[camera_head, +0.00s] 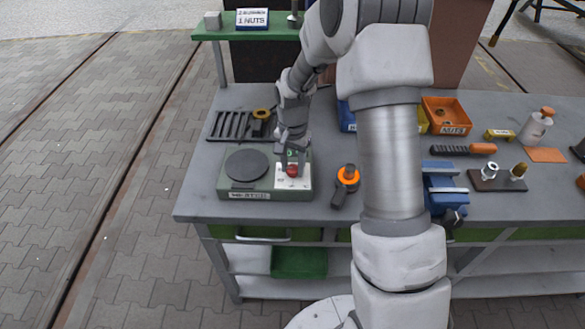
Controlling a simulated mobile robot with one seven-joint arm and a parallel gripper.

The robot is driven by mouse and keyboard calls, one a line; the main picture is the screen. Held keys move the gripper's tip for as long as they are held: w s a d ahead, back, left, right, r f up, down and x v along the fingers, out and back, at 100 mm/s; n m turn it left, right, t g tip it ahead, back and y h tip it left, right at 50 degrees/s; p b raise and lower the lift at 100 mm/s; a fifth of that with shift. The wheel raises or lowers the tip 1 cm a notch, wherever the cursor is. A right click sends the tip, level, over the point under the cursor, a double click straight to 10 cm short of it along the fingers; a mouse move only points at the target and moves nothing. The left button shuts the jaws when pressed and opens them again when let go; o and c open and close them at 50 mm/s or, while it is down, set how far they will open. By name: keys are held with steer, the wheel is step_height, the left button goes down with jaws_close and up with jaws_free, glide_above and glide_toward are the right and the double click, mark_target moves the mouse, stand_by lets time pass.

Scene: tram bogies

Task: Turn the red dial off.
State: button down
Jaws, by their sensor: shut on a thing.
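The red dial (292,171) sits on the white panel (291,184) at the right side of a green-grey device. The device is labelled on its front edge and has a round dark plate (246,165) on its left. My gripper (292,165) points down over the panel, with its fingers around the red dial, shut on it. The fingers hide part of the dial, and its marked position is too small to read. A small green spot shows just above the dial between the fingers.
A black rack (229,125) lies behind the device. An orange-topped tool (346,181) lies to its right. A blue vise (444,188), an orange bin (446,115) and a white bottle (536,127) stand farther right. The grey bench (202,199) is bare at its front left.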

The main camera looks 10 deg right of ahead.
steer(key=n+b, duration=0.1)
steer(key=n, duration=0.3)
steer(key=shift+n, duration=0.3)
steer(key=n, duration=0.4)
steer(key=shift+d+n, duration=0.1)
steer(key=shift+n, duration=0.2)
steer(key=n, duration=0.4)
steer(key=shift+r, duration=0.1)
steer(key=shift+n, duration=2.1)
steer(key=shift+c, duration=2.1)
jaws_free()
